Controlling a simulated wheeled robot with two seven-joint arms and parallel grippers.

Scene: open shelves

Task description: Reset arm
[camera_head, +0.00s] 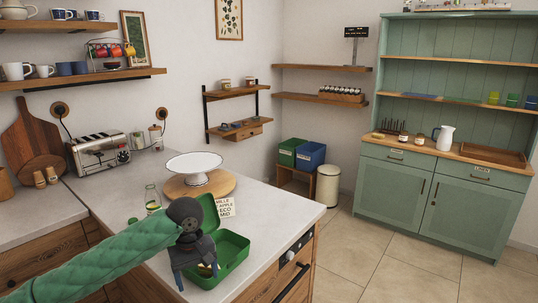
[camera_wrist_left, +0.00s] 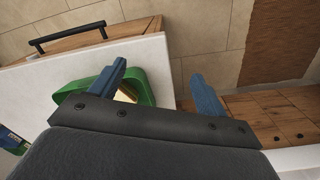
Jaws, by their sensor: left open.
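My left arm comes in from the left, and its gripper (camera_head: 196,274) hangs over the front-left part of an open green box (camera_head: 236,250) on the pale counter. I cannot tell whether the fingers touch the box. My right gripper is in neither view.
On the counter (camera_head: 282,212) stand a white cake stand (camera_head: 194,163) on a round wooden board, a glass bottle (camera_head: 152,196), a lettered card (camera_head: 226,208) and a toaster (camera_head: 99,151). A green cabinet (camera_head: 402,190) stands at the right.

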